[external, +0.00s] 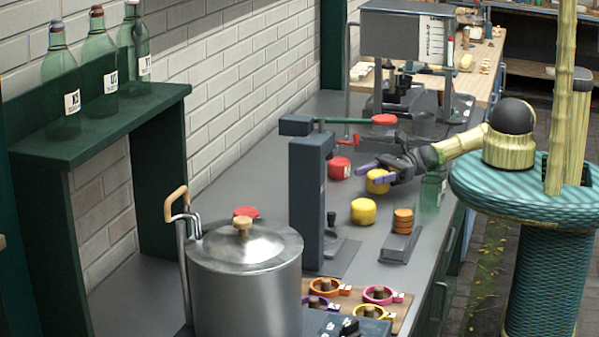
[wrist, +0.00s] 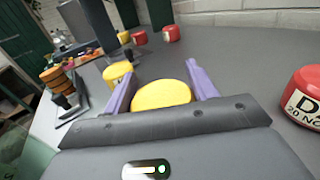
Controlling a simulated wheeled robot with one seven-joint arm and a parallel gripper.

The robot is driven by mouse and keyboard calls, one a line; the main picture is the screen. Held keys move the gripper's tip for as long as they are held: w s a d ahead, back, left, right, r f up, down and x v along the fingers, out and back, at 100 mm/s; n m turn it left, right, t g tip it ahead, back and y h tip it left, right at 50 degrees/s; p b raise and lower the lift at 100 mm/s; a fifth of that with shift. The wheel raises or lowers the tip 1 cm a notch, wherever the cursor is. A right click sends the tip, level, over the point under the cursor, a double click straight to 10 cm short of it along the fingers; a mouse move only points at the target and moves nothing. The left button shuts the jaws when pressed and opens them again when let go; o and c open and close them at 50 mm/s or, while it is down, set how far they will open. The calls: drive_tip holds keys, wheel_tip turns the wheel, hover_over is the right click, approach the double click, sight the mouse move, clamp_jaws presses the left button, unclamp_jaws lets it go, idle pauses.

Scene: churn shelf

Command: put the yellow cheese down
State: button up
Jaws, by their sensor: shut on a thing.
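A yellow cheese (external: 378,181) is between the purple fingers of my gripper (external: 371,177), which is shut on it. In the wrist view the held cheese (wrist: 162,95) sits between the two purple fingers (wrist: 165,88). In the external view it is close above the grey counter; I cannot tell whether it touches the surface. A second yellow cheese (external: 363,211) stands on the counter just nearer the camera, and it also shows in the wrist view (wrist: 118,73).
A red cheese (external: 339,168) stands left of my gripper; a labelled red one (wrist: 305,95) is at the right in the wrist view. A stack of orange discs (external: 403,221), a dark press (external: 309,200) and a green glass jar (external: 433,190) are nearby. Bare counter (wrist: 220,60) lies ahead.

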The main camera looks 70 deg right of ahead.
drive_tip(key=shift+f+b, duration=0.35)
drive_tip(key=shift+f, duration=0.5)
drive_tip(key=o, duration=1.1)
drive_tip(key=shift+r, duration=0.1)
drive_tip(key=shift+s+d, duration=0.2)
drive_tip(key=shift+d, duration=0.1)
drive_tip(key=b+v, duration=0.3)
drive_tip(key=v, duration=0.8)
drive_tip(key=shift+b, duration=0.4)
drive_tip(key=shift+s+d, duration=0.1)
drive_tip(key=shift+s, duration=0.05)
